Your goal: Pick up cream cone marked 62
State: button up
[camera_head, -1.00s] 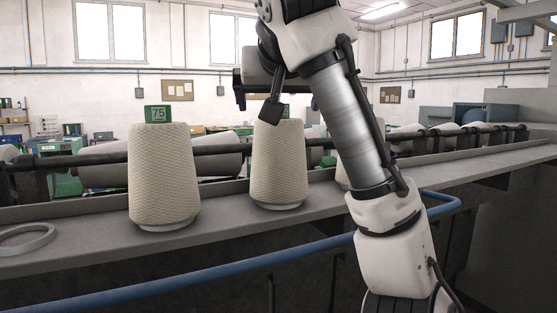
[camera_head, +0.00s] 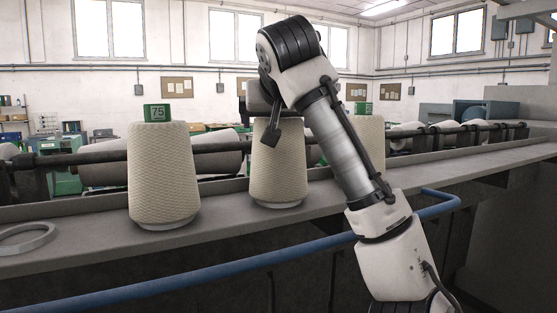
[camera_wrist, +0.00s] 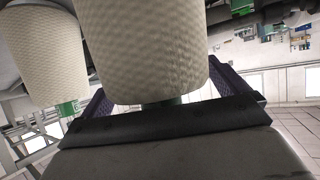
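Three cream cones stand upright in a row on the grey ledge (camera_head: 225,224). The left cone (camera_head: 163,180) has a green tag (camera_head: 157,112) reading 75. The middle cone (camera_head: 278,172) has its top and tag hidden by my arm. The right cone (camera_head: 370,137) is partly behind my arm; its green tag (camera_head: 363,107) is too small to read. In the wrist view, which appears upside down, my gripper (camera_wrist: 160,100) is open, with purple fingers on either side of the near cone's (camera_wrist: 145,50) tagged end. That cone's green tag is mostly hidden. No 62 is legible.
A grey ring (camera_head: 27,238) lies on the ledge at the left. A blue rail (camera_head: 215,275) runs along the front. A dark bar (camera_head: 85,158) with rollers runs behind the cones. The ledge is clear between the ring and the left cone.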

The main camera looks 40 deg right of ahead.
jog(key=c, duration=1)
jog(key=shift+o, duration=0.2)
jog(key=shift+r, duration=0.2)
